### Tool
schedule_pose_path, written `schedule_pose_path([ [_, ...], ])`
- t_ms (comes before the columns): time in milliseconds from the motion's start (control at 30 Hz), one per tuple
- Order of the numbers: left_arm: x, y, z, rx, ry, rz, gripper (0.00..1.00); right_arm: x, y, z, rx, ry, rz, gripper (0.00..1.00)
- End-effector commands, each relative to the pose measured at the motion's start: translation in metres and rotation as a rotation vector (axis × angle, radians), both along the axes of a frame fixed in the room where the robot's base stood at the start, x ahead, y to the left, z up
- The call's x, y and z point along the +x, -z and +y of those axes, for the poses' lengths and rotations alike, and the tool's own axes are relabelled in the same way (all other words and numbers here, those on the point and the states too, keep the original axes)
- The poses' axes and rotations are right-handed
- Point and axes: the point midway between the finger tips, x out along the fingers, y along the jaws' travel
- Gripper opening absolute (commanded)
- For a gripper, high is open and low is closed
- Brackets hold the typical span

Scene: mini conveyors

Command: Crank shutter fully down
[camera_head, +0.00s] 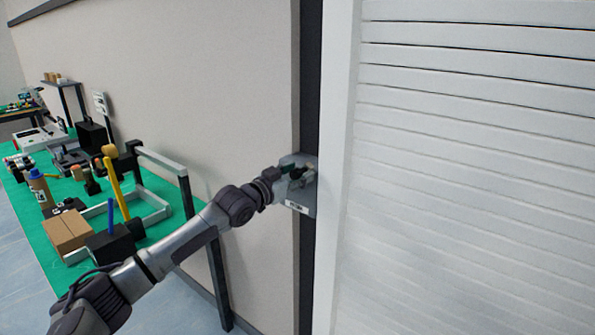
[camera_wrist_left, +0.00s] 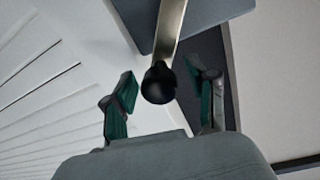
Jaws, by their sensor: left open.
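The white slatted shutter (camera_head: 470,180) fills the right of the head view, with slats showing from top to bottom of the picture. It also shows at the left of the left wrist view (camera_wrist_left: 45,95). A grey crank plate (camera_head: 299,208) is fixed on the wall strip beside the shutter. In the left wrist view a metal crank arm (camera_wrist_left: 170,30) ends in a round black knob (camera_wrist_left: 158,83). My left gripper (camera_wrist_left: 162,88) is open, with its green-padded fingers on either side of the knob and visible gaps to it. In the head view my left gripper (camera_head: 290,171) is at the plate.
A green-topped table (camera_head: 40,240) at the left holds a cardboard box (camera_head: 68,232), a bottle (camera_head: 40,187), a black holder with pens and several tools. A beige wall panel (camera_head: 200,80) stands behind. Floor shows at the lower left.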

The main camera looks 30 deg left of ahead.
Motion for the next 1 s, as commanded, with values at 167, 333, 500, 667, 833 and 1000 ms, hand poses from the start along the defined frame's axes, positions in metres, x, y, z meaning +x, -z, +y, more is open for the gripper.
schedule_pose_path([
  [167, 0.0015, 0.0007, -0.0001, -0.001, 0.000, 0.001, 0.57, 0.0006, -0.0003, 0.0001, 0.000, 0.000, -0.001, 0.62],
  [333, 0.0013, 0.0006, -0.0001, 0.000, 0.000, 0.000, 0.47, 0.0010, -0.0002, 0.0002, 0.000, 0.000, -0.001, 0.62],
  [500, 0.0012, 0.0005, -0.0001, 0.000, 0.000, 0.000, 0.19, 0.0014, -0.0002, 0.0003, 0.000, 0.000, -0.002, 0.62],
  [667, 0.0011, 0.0004, 0.0000, 0.000, 0.000, 0.000, 0.00, 0.0015, -0.0002, 0.0003, 0.000, 0.000, -0.002, 0.62],
  [833, 0.0011, 0.0003, 0.0000, 0.000, 0.000, 0.000, 0.00, 0.0016, -0.0003, 0.0004, 0.000, 0.000, -0.002, 0.62],
  [1000, 0.0012, -0.0009, -0.0030, -0.013, 0.001, 0.001, 0.00, 0.0018, -0.0020, 0.0002, 0.001, 0.001, -0.003, 0.62],
])
